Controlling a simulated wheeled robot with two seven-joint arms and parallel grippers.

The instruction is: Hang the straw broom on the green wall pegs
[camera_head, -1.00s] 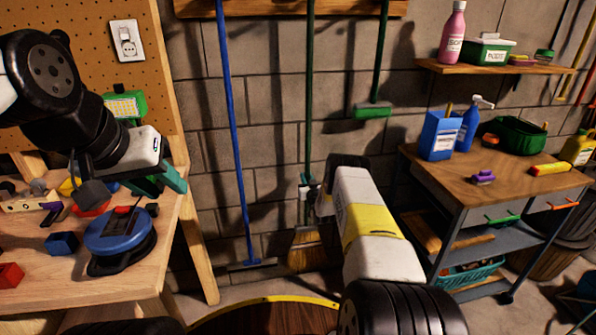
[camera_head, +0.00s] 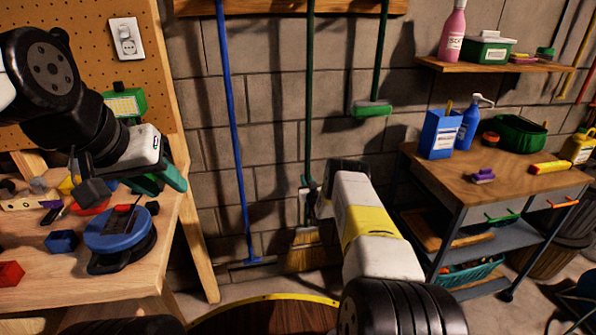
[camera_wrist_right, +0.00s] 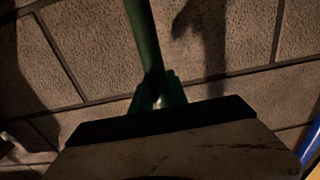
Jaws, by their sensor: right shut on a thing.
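The straw broom has a long green handle (camera_head: 309,95) and a yellow straw head (camera_head: 312,258). It stands nearly upright in front of the block wall, with its head low near the floor. My right gripper (camera_head: 309,186) is shut on the lower handle, above the head. In the right wrist view the green fingertips (camera_wrist_right: 160,94) close around the handle. The handle's top runs past the wooden rail (camera_head: 265,7) and out of frame. The green pegs cannot be made out. My left gripper (camera_head: 160,182) hovers above the workbench; its finger gap is unclear.
A blue-handled tool (camera_head: 235,130) stands left of the broom, and a green brush-like tool (camera_head: 372,109) hangs to its right. A workbench (camera_head: 150,270) is at left, a laden cart (camera_head: 425,168) at right. A round yellow-rimmed object (camera_head: 270,300) sits in front, low down.

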